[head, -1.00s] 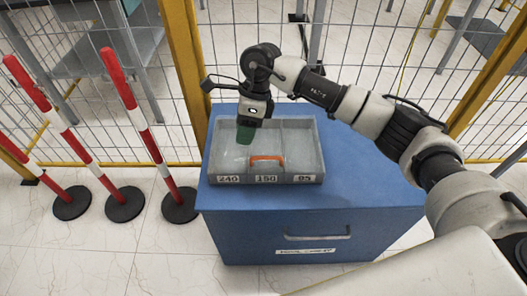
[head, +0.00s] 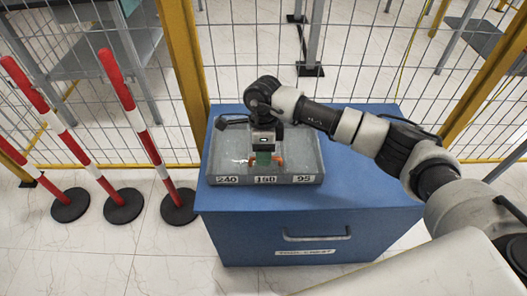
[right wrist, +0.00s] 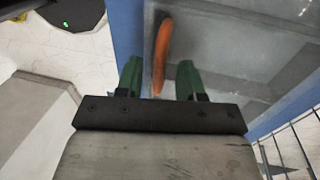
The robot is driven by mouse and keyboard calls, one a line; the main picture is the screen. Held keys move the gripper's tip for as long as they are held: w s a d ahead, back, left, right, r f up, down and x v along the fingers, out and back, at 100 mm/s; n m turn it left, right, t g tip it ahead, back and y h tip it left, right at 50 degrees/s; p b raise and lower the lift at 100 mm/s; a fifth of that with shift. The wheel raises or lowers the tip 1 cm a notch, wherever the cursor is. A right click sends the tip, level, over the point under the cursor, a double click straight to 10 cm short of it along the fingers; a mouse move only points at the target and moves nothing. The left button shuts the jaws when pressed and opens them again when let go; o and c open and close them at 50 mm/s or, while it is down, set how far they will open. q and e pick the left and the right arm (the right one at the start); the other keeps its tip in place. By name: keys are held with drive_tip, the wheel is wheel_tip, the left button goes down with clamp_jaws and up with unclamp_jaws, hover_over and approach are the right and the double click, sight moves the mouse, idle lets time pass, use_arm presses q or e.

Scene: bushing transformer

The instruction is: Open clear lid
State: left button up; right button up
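In the head view the orange handle (head: 280,160) is partly hidden behind my right gripper. My right gripper (right wrist: 160,80) has two green fingers spread apart, with the end of the handle between them and a gap on each side. In the head view my right gripper (head: 263,158) points down over the handle. My left gripper is not in view.
The blue cabinet (head: 310,220) has a drawer handle at its front and bare top to the right of the tray. A yellow-posted wire fence (head: 375,70) stands behind. Red and white posts (head: 135,115) with black bases stand to the left.

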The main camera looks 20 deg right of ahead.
drive_tip(key=shift+f, duration=0.1)
clamp_jaws()
idle(0.4)
